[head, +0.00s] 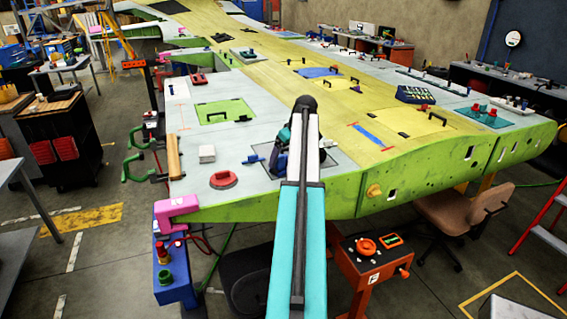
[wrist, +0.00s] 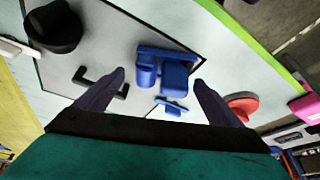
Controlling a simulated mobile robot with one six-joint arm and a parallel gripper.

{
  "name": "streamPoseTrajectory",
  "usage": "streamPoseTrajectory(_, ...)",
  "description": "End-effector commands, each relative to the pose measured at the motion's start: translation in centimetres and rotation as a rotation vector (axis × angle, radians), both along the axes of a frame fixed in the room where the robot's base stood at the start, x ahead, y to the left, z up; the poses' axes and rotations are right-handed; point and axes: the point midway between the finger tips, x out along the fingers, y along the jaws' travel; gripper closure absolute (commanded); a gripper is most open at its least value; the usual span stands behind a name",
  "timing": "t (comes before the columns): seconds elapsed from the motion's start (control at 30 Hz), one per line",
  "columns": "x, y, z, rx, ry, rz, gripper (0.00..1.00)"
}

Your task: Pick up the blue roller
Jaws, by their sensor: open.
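Two blue things lie close together on the grey wing skin in the wrist view. The larger is a chunky blue piece (wrist: 174,76) with rounded parts and a bar along its back. The smaller is a flat blue piece (wrist: 171,106) nearer my wrist. I cannot tell for sure which is the roller. My gripper (wrist: 160,82) is open, its dark fingers spread either side of them, with nothing held. In the head view a small blue piece (head: 253,159) shows left of my arm. My arm hides much of that spot and most of the gripper.
A black handle (wrist: 100,86) stands by the left finger, and a black knob (wrist: 52,26) lies beyond it. A red disc (wrist: 242,108) lies right of the right finger. A pink clamp (head: 177,207) grips the wing corner. A white block (head: 207,153) sits farther left.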

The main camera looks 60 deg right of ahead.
Motion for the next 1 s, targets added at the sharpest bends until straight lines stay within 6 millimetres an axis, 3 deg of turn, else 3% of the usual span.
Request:
streamPoseTrajectory(0.3, 0.8, -0.1, -1.8, 0.0, 0.0, 0.001, 0.11)
streamPoseTrajectory(0.83, 0.8, -0.1, -1.9, 0.0, 0.0, 0.001, 0.11)
streamPoseTrajectory(0.87, 0.8, -0.1, -1.9, 0.0, 0.0, 0.001, 0.13)
streamPoseTrajectory(1.0, 0.9, -0.1, -1.9, -0.001, 0.0, 0.002, 0.36)
